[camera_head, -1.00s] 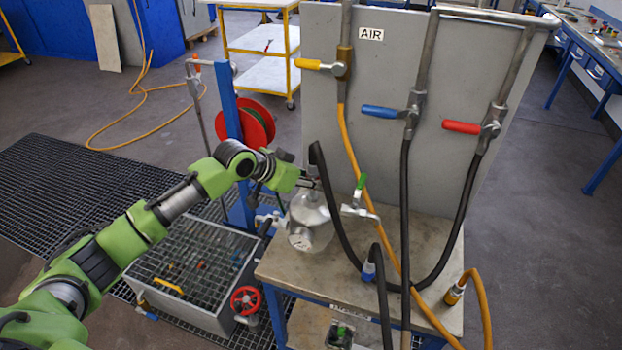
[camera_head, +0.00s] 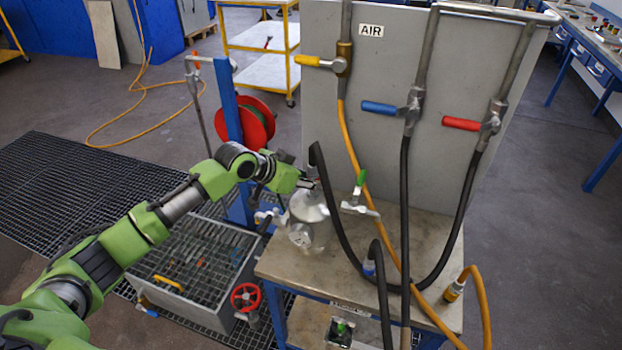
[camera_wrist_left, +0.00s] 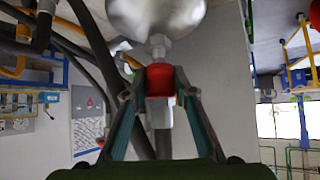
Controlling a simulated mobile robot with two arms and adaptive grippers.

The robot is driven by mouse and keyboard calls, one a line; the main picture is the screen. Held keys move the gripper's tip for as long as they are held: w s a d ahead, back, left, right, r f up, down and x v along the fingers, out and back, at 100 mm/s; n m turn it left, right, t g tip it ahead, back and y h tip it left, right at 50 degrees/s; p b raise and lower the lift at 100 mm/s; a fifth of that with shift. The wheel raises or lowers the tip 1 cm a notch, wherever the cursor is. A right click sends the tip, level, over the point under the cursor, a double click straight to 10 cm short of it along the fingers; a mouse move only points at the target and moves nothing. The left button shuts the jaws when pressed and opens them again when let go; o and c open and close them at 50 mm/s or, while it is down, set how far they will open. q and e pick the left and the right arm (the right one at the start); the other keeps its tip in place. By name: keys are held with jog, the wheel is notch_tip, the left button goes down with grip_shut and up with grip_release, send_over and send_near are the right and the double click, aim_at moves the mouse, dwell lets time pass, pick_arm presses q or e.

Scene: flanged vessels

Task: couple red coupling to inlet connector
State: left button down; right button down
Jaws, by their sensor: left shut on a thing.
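The metal vessel (camera_head: 310,206) stands on the bench, with a valve with a green handle (camera_head: 360,188) at its right. My left gripper (camera_head: 314,184) is at the vessel's upper side in the head view, where the coupling is too small to make out. In the left wrist view my left gripper (camera_wrist_left: 160,88) is shut on the red coupling (camera_wrist_left: 160,79). The inlet connector (camera_wrist_left: 158,46) sticks out of the rounded vessel, in line with the coupling and right at its end. I cannot tell whether the coupling is seated on it. My right gripper is not in view.
A black hose (camera_head: 336,222) curves close beside the vessel and gripper. The grey panel (camera_head: 395,55) with yellow, blue and red valve handles stands behind. An orange hose (camera_head: 375,205) hangs to the right. A grated basin (camera_head: 195,255) is left of the bench (camera_head: 430,240).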

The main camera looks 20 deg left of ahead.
aim_at(313, 192)
pick_arm(q)
jog(key=shift+f+b, duration=0.55)
jog(key=shift+f, duration=0.6)
jog(key=c, duration=1.6)
grip_release()
